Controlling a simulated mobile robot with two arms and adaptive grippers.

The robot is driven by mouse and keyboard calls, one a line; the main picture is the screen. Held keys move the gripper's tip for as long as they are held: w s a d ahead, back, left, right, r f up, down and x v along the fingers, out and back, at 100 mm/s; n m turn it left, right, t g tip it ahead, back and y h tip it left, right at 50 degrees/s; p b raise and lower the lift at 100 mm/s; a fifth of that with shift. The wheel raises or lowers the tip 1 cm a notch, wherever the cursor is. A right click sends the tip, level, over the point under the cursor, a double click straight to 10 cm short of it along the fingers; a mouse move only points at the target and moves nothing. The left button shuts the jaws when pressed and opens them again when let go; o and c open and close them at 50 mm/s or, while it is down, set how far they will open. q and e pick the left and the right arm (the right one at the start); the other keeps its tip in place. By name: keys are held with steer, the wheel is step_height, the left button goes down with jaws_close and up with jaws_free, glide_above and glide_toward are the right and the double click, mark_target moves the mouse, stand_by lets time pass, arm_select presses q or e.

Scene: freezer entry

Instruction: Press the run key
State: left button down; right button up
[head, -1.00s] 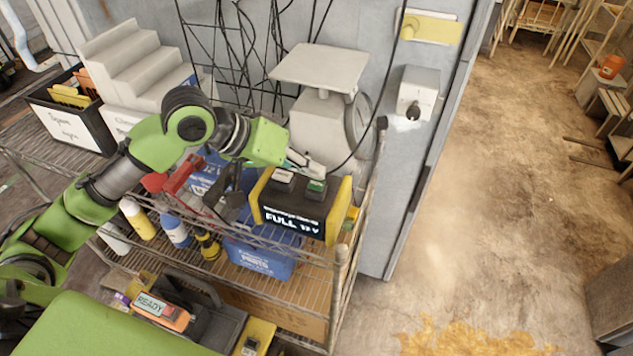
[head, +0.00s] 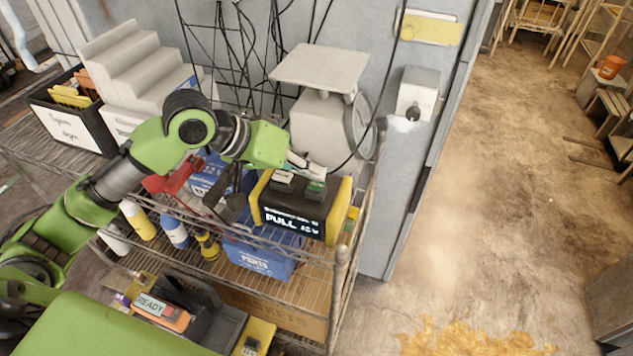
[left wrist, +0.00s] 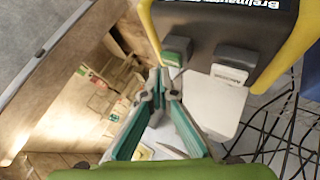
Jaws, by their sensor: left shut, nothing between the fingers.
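A black box with yellow ends (head: 300,208) stands on the upper shelf of the wire rack, with a lit display of white text on its front. Two keys sit on its top: a white key (head: 283,177) and a green key (head: 316,188). Their labels are too small to read for sure. My left gripper (head: 312,168) is shut and empty, just behind and above the keys. In the left wrist view its fingertips (left wrist: 161,78) are close to the green key (left wrist: 177,52), with the white key (left wrist: 230,75) to the right. Contact cannot be told. My right gripper is not in view.
A scale with a flat top plate (head: 318,68) stands behind the box. A red tool (head: 175,180), bottles (head: 138,220) and a blue bin (head: 260,258) are nearby. A grey wall switch (head: 418,92) is at the right. The floor right of the rack is clear.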

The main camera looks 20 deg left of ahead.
mark_target(312, 185)
arm_select(q)
steer(key=shift+f, duration=0.3)
steer(key=shift+f, duration=0.5)
stand_by(0.5)
stand_by(0.4)
steer(key=shift+r+p, duration=0.95)
steer(key=shift+p, duration=0.35)
step_height(312, 185, up, 5)
steer(key=p, duration=0.6)
